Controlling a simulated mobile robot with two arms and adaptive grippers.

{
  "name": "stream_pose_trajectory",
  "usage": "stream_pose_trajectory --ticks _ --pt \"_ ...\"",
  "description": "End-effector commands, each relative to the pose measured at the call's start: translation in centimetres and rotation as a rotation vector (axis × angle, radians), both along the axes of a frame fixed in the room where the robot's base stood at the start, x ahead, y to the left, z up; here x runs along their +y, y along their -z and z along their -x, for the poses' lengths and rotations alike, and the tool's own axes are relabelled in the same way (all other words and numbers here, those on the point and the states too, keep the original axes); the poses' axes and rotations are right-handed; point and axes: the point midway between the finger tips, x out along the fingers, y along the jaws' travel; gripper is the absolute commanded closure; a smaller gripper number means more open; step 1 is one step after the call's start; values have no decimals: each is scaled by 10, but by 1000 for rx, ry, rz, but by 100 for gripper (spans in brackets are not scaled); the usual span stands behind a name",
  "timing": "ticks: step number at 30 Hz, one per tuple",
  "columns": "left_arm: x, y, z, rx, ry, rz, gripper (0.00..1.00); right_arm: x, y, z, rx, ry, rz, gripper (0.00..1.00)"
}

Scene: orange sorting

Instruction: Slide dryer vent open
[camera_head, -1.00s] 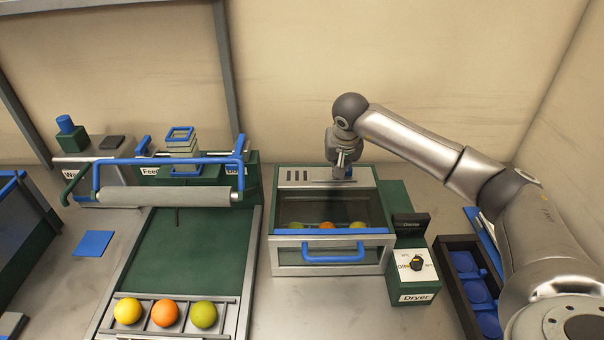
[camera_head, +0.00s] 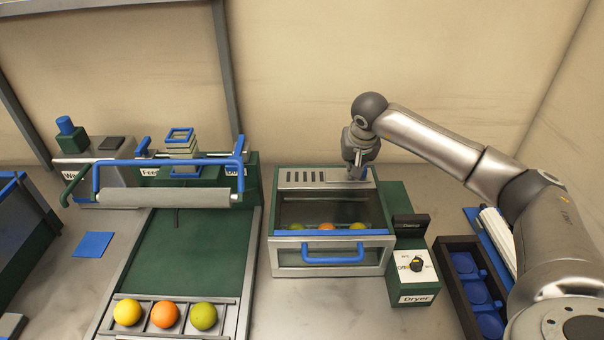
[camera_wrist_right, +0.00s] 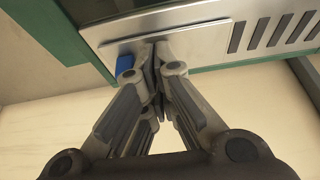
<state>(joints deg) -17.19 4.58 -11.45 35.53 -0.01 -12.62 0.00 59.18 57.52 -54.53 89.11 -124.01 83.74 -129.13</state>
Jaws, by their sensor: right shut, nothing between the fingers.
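The dryer (camera_head: 275,225) is a green and metal box with a glass window. Its top bears a row of dark vent slots (camera_head: 302,178), and several are uncovered on the left. The sliding vent plate (camera_head: 335,183) lies at the right of the top. Its small blue tab (camera_wrist_right: 125,66) shows in the right wrist view, beside the fingertips on the side away from the slots. My right gripper (camera_head: 356,177) is shut and empty, its tips down at the plate; they also show in the wrist view (camera_wrist_right: 153,50). Whether they touch the tab is unclear. My left gripper is out of view.
Oranges show dimly behind the dryer window. A blue handle (camera_head: 332,261) crosses the dryer front, and a dial box (camera_head: 414,285) stands to its right. A dark crate with blue cups (camera_head: 445,262) lies further right. A green chute (camera_head: 180,255) with fruit stands left.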

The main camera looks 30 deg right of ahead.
Motion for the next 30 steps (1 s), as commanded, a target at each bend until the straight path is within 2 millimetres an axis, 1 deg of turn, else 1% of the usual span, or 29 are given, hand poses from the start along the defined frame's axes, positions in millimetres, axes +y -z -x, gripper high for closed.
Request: stream_pose_trajectory --ticks 1,3,21,25,30 --pt "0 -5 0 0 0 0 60 1 -7 -1 -1 0 0 100" --pt "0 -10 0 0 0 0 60 2 -13 -1 -3 -1 -1 100" --pt "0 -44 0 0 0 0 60 8 -61 -4 -3 -1 -1 100" --pt "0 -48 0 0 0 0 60 9 -67 -5 -2 -1 -1 100" --pt "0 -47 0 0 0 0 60 9 -66 -5 -1 0 0 100"
